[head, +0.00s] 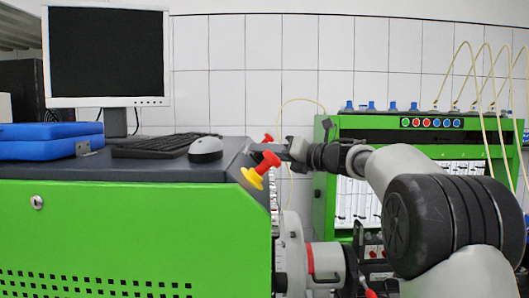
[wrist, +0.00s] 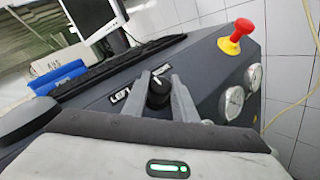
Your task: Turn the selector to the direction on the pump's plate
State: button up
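The selector is a black round knob (wrist: 158,92) on the dark sloping panel in the wrist view, with a white mark on its top. Small white labels (wrist: 121,96) sit on the panel beside it. My gripper (wrist: 159,79) has one grey finger on each side of the knob, spread apart; whether they touch it is unclear. In the head view my gripper (head: 256,148) is at the console's right edge, and the knob cannot be made out. I cannot make out a pump plate or its direction in either view.
A red mushroom button on a yellow base (wrist: 235,36) and two gauges (wrist: 232,102) lie to the right of the selector. A keyboard (head: 162,146), mouse (head: 206,149) and monitor (head: 106,58) stand on the console. A green test rack (head: 325,195) stands behind my arm.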

jog(key=c, duration=0.5)
jog(key=shift+o, duration=0.2)
jog(key=shift+m, duration=0.3)
jog(key=m+h+p, duration=0.2)
jog(key=r+m+t+h+p, duration=0.1)
jog(key=p, duration=0.2)
jog(key=shift+s+a+m+h, duration=0.1)
jog(key=shift+m+h, duration=0.3)
jog(key=m+h+p, duration=0.2)
jog(key=shift+f+m+t+h, duration=0.3)
jog(key=shift+f+m+h, duration=0.2)
jog(key=shift+m+h, duration=0.9)
jog(key=shift+m, duration=0.1)
jog(key=o, duration=1)
jog(key=shift+m, duration=0.3)
